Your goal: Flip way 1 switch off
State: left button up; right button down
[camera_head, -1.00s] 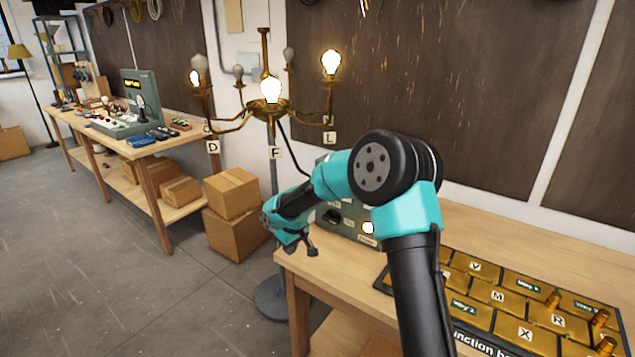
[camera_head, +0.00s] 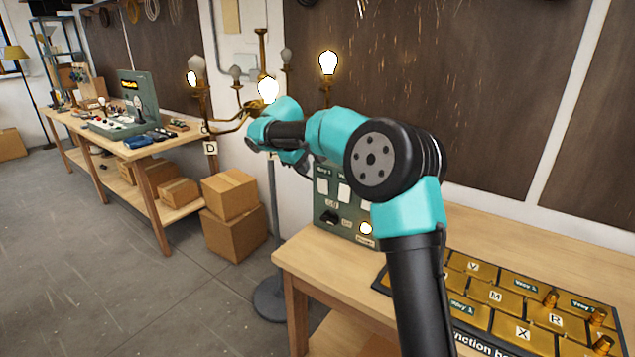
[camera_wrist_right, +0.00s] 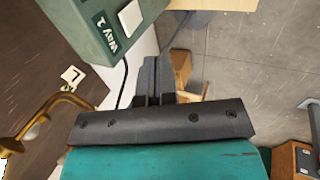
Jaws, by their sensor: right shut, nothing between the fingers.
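A green switch box (camera_head: 326,213) stands on the near bench, partly behind my right arm in the head view. Its left white switch (camera_head: 321,187) sits under the Way 1 label. In the right wrist view the box (camera_wrist_right: 88,22) is at the upper left, with the Way 1 label and a white switch (camera_wrist_right: 131,17). My right gripper (camera_wrist_right: 151,68) is shut and empty. Its fingers are beside the box and appear apart from the switch. In the head view the fingers are largely hidden by my wrist. My left gripper is not in view.
A junction board (camera_head: 483,292) lies on the near bench (camera_head: 325,266). Cardboard boxes (camera_head: 232,235) stand on the floor at left.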

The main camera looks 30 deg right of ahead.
aim_at(323, 186)
jog(key=shift+f, duration=0.1)
jog(key=w+d+f, duration=0.3)
jog(key=d+f, duration=0.4)
jog(key=f, duration=0.1)
jog(key=shift+w+d+f, duration=0.15)
jog(key=shift+d+f, duration=0.05)
jog(key=shift+f, duration=0.05)
dwell(0.4)
